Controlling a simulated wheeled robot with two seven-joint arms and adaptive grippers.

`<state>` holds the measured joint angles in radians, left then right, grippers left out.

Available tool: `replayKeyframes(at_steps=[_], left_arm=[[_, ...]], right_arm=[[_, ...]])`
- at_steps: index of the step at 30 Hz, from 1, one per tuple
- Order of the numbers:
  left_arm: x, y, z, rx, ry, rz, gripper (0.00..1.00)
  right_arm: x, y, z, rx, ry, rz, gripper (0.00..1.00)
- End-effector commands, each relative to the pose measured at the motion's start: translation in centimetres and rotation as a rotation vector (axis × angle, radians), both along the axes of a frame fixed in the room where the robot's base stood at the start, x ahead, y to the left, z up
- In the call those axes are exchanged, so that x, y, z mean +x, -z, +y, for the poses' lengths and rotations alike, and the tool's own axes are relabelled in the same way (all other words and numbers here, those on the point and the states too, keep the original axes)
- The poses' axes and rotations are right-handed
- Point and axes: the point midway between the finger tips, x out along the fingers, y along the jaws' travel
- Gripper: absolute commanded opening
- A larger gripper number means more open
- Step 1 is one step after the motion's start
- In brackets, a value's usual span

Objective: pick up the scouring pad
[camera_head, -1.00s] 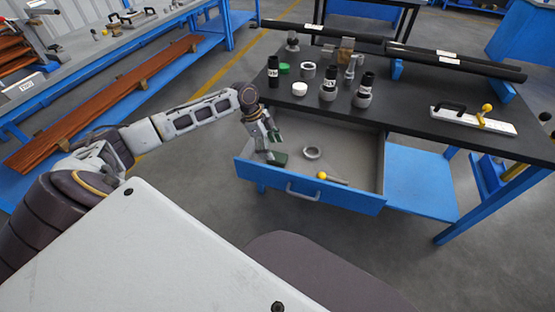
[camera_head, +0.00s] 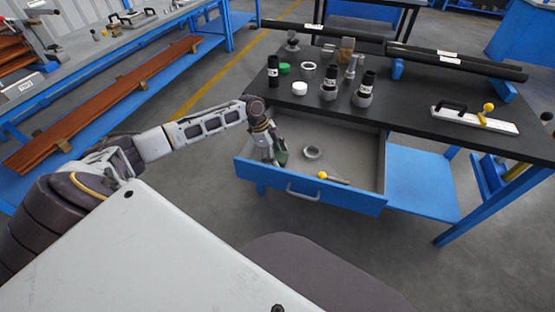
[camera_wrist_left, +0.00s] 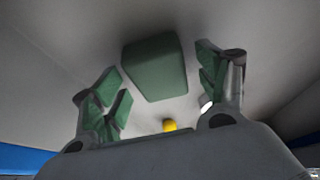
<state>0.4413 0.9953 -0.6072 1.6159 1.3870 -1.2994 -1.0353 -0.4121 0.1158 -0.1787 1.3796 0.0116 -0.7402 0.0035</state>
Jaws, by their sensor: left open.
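The scouring pad (camera_wrist_left: 155,68) is a dark green block in the left wrist view, lying on the pale drawer floor. My left gripper (camera_wrist_left: 158,92) is open, its green-padded fingers on either side of the pad with gaps between. Nothing is held. In the head view my left gripper (camera_head: 276,158) reaches down into the left part of the open drawer (camera_head: 362,198). Green shows at its fingers there, and I cannot tell pad from finger there. My right gripper is not in view.
In the drawer, a grey ring (camera_head: 312,152) and a yellow-knobbed tool (camera_head: 322,175) lie to the right of my gripper. The black tabletop (camera_head: 420,95) above holds several fittings and long dark pipes. The drawer's right part is clear.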

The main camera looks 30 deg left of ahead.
Motion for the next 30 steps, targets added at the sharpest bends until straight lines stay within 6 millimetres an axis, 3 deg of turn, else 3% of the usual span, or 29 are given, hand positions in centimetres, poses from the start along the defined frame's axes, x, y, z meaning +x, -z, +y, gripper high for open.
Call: replayKeyframes(at_steps=[10, 21, 30], left_arm=[[0.0, -0.1, 0.0, 0.000, 0.000, 0.000, 0.73], [0.0, -0.1, 0.0, 0.000, 0.000, 0.000, 0.25], [0.0, -0.2, 0.0, 0.000, 0.000, 0.000, 0.25]], right_arm=[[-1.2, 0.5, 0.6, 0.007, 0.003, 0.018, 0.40], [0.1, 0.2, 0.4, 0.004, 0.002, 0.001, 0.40], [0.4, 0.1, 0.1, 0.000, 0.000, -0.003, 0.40]])
